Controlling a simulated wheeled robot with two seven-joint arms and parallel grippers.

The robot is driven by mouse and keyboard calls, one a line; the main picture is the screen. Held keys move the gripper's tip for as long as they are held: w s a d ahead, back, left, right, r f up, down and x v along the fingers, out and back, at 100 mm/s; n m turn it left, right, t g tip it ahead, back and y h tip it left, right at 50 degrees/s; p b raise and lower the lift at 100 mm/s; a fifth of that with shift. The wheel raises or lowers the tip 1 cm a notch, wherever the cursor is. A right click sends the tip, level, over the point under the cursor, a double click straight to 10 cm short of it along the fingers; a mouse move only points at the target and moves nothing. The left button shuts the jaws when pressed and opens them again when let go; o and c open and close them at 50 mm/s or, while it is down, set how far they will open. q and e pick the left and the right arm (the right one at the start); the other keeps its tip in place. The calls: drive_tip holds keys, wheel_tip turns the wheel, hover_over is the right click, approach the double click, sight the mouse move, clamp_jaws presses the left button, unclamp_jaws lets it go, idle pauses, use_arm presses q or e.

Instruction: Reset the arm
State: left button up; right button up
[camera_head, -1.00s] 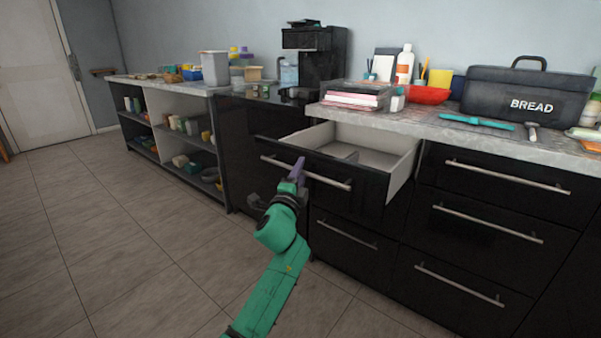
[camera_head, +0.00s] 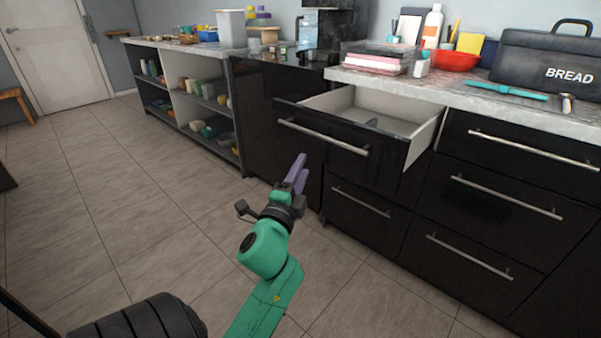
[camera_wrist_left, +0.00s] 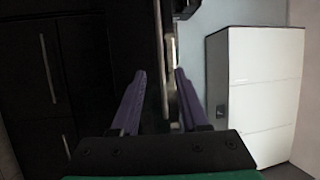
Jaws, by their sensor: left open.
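My left gripper (camera_head: 297,172) has purple fingers on a green arm. In the head view it is in front of the pulled-out drawer (camera_head: 372,133), left of and below its handle (camera_head: 322,136), and apart from it. In the left wrist view the gripper (camera_wrist_left: 160,90) has its two fingers spread with nothing between them. The drawer's black front faces me, and its pale inside looks empty where it shows. My right gripper is not in view.
The counter (camera_head: 480,100) holds a black bread box (camera_head: 548,62), a red bowl (camera_head: 455,60) and a white bottle (camera_head: 432,28). An open shelf unit (camera_head: 190,100) stands at the left. The tiled floor (camera_head: 120,180) is clear in front of the cabinets.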

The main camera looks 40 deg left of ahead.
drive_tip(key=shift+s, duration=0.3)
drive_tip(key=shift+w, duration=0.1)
